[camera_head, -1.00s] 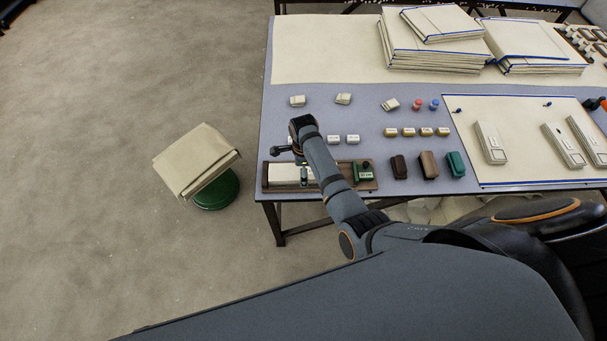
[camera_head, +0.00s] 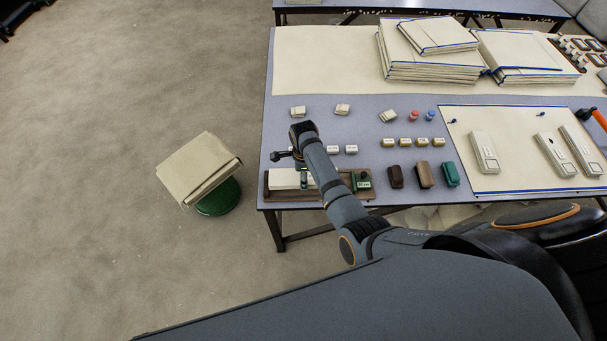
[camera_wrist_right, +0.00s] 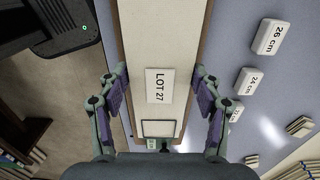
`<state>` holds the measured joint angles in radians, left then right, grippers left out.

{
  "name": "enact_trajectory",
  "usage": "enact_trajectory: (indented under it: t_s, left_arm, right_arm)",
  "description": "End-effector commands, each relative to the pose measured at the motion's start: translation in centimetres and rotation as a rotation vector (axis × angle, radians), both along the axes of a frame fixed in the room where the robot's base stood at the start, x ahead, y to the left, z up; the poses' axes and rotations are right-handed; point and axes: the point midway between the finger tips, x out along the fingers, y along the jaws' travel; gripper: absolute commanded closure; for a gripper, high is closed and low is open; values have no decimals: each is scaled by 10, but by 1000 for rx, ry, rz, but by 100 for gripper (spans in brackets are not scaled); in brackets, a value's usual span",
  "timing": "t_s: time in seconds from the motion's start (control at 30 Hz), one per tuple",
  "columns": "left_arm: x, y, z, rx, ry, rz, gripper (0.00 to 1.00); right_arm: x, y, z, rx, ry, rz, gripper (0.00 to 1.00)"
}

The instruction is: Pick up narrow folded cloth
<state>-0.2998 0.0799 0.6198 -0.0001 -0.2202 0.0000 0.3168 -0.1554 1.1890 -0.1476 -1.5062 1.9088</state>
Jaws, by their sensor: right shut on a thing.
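The narrow folded cloth (camera_head: 283,179) is a cream strip at the table's front left corner, in line with a brown wooden holder (camera_head: 290,195). In the right wrist view the cloth (camera_wrist_right: 160,40) runs up the picture and bears a "LOT 27" label. My right gripper (camera_wrist_right: 159,92) has one purple-padded finger on each long side of it and is shut on it. In the head view my right gripper (camera_head: 304,180) reaches down over the cloth, and my forearm hides part of the holder. My left gripper is not in view.
A green block (camera_head: 361,181) stands right of the cloth. Small labelled blocks (camera_head: 351,149) and dark brown blocks (camera_head: 395,177) lie nearby. Large folded cloth stacks (camera_head: 430,65) fill the back. A green round stool (camera_head: 218,199) with cloth (camera_head: 198,165) on it stands on open floor to the left.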

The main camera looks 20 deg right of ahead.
Motion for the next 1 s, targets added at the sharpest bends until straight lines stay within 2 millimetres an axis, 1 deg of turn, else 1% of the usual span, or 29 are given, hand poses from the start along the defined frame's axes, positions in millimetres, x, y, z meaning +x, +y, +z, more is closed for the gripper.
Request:
enact_trajectory:
  t_s: [0.03, 0.17, 0.3, 0.37, 0.47, 0.5, 0.53, 0.73, 0.87, 1.0]
  left_arm:
    - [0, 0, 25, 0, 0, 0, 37]
    - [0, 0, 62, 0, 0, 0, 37]
    - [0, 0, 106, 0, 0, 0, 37]
    - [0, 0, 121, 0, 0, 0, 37]
    - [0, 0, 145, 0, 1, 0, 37]
    - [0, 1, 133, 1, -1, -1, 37]
    - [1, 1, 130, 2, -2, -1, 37]
    - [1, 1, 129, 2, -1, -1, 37]
    - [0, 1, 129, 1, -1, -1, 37]
    - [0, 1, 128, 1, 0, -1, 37]
  right_arm:
    - [-8, -1, 17, 0, 6, 0, 75]
    - [-23, -3, 38, -1, 5, 0, 75]
    - [-42, -6, 62, 0, 6, 0, 75]
    - [-50, -7, 71, 0, 6, 0, 75]
    - [-75, -11, 79, -1, 9, -1, 75]
    - [-83, -12, 71, 0, 5, -1, 75]
    - [-88, -13, 71, 0, 4, -1, 75]
    - [-121, -18, 87, -1, 3, -1, 75]
    - [-134, -20, 93, -1, 4, 0, 75]
    - [-138, -21, 96, -1, 3, 0, 75]
